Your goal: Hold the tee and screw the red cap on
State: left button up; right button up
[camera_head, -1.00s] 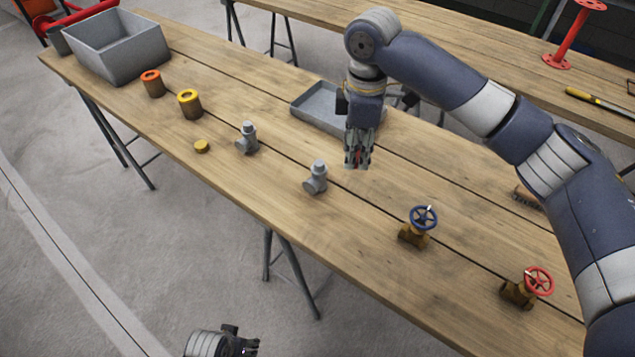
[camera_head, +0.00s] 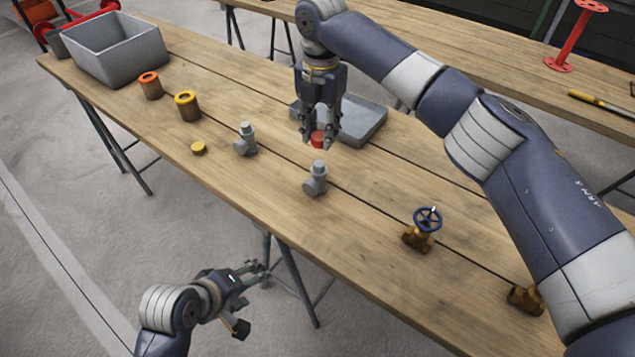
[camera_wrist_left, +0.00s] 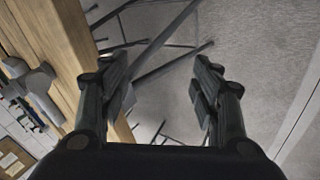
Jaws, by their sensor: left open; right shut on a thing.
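The red cap (camera_head: 318,138) is between the fingers of my right gripper (camera_head: 318,136), which is shut on it. It appears just above and behind a grey pipe tee (camera_head: 316,180) that stands upright on the wooden table. A second grey tee (camera_head: 245,141) stands to its left. A yellow cap (camera_head: 198,148) lies left of that second tee. My left gripper (camera_head: 258,272) is open and empty, off the table's front edge. In the left wrist view its open fingers (camera_wrist_left: 165,95) show with floor between them, and a grey tee (camera_wrist_left: 40,82) shows at the left.
An orange-topped cylinder (camera_head: 150,86) and a yellow-topped one (camera_head: 188,106) stand at the left, by a grey bin (camera_head: 118,60). A grey tray (camera_head: 362,122) lies behind my right gripper. A blue-wheeled valve (camera_head: 424,226) stands right of the tees.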

pick_arm(q)
jog(key=w+d+r+n, duration=0.1)
jog(key=w+n, duration=0.1)
jog(key=n, duration=0.1)
jog(key=w+d+r+n+t+h, duration=0.1)
jog(key=w+d+n, duration=0.1)
jog(key=w+n, duration=0.1)
jog(key=w+d+r+n+t+h, duration=0.1)
jog(key=w+n, duration=0.1)
jog(key=n, duration=0.1)
jog(key=shift+w+d+r, duration=0.15)
jog(key=shift+w+r, duration=0.25)
pick_arm(e)
jog(key=shift+a, duration=0.1)
pick_arm(q)
jog(key=n+t+h, duration=0.2)
jog(key=n+t, duration=0.1)
jog(key=n, duration=0.7)
send_near(314, 179)
jog(key=shift+s+a+f, duration=0.35)
jog(key=shift+a+f, duration=0.1)
jog(key=shift+f, duration=0.05)
jog(key=shift+w+d+r+n+h, duration=0.2)
jog(key=shift+w+r+n+h, duration=0.25)
jog(key=shift+n, duration=0.25)
jog(key=x, duration=1.2)
jog(key=shift+f, duration=0.15)
jog(key=shift+a, duration=0.1)
jog(key=shift+c, duration=0.6)
